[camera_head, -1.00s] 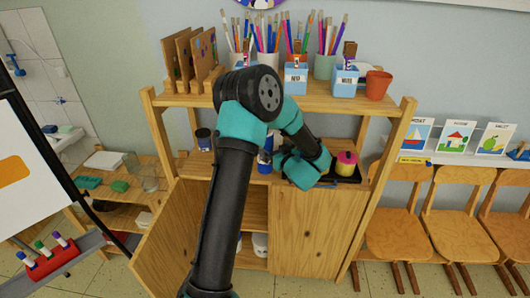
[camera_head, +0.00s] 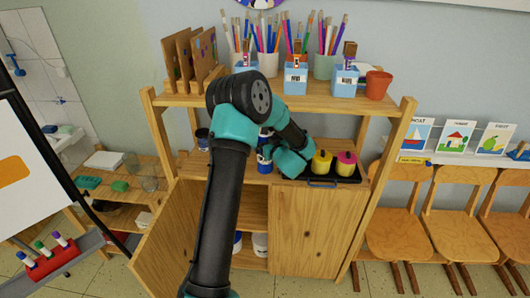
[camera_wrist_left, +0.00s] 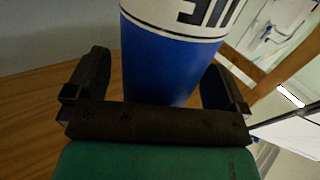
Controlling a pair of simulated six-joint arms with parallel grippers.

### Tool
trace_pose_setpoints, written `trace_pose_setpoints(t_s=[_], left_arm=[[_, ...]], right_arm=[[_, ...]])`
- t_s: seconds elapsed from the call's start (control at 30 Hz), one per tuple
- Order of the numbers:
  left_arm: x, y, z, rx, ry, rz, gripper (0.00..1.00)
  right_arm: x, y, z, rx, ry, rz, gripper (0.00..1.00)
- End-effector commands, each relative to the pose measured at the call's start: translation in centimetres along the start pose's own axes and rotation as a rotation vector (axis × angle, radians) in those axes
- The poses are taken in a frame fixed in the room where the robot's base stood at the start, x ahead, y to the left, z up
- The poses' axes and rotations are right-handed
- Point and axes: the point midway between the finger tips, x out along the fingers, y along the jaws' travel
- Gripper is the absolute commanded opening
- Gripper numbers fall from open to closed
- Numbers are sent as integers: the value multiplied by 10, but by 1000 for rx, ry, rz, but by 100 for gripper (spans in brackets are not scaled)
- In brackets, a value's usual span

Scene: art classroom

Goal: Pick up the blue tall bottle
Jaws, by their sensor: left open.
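The blue tall bottle (camera_head: 264,167), with a white label, stands on the middle shelf of the wooden cabinet, partly hidden behind my left arm. In the left wrist view the bottle (camera_wrist_left: 160,62) fills the middle, its label cut off by the top edge. My left gripper (camera_wrist_left: 157,82) is open, with one finger on each side of the bottle. Some space shows beside the left finger; whether the right finger touches cannot be told. In the head view my left wrist is just right of the bottle, and its fingers are hidden. My right gripper is in neither view.
A black tray (camera_head: 347,174) with a yellow pot (camera_head: 321,162) and a pink-topped pot (camera_head: 345,163) is close right of my wrist. A dark jar (camera_head: 203,139) stands left. The top shelf (camera_head: 330,104) with brush cups overhangs the space.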

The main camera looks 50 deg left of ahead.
Motion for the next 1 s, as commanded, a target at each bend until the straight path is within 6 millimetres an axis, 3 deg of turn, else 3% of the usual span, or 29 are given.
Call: trace_pose_setpoints(t_s=[0.57,1.0], left_arm=[[7,0,0,0,0,0,100],[7,0,0,0,0,0,58]], right_arm=[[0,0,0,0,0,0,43],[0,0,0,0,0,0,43]])
